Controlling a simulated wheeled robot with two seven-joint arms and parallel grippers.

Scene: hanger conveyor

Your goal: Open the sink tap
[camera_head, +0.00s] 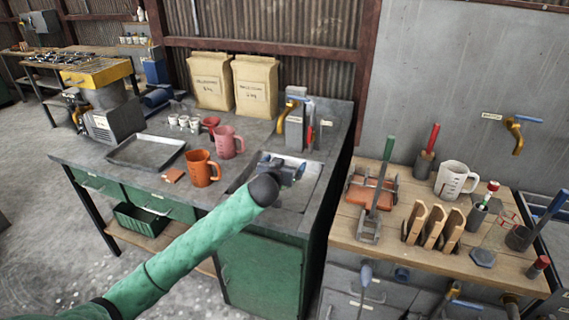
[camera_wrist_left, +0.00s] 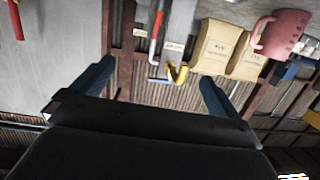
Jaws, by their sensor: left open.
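The sink tap has a yellow spout (camera_head: 284,117) and a blue handle (camera_head: 297,92), beside a grey post (camera_head: 295,132) behind the sink (camera_head: 322,180). The left wrist view shows the yellow spout (camera_wrist_left: 178,75) and blue handle (camera_wrist_left: 158,81) upside down, between and beyond the finger tips. My left gripper (camera_head: 294,168) is over the sink basin, in front of and below the tap. It is open and empty, apart from the tap. In the left wrist view both dark blue fingers (camera_wrist_left: 155,90) are spread wide. My right gripper does not show.
Orange (camera_head: 201,170) and pink (camera_head: 227,142) mugs stand left of the sink. Two paper bags (camera_head: 232,85) stand behind. A red-handled tool (camera_head: 310,136) is close right of the post. A wooden bench (camera_head: 340,228) holds tools at right. Another yellow tap (camera_head: 514,138) is on the wall.

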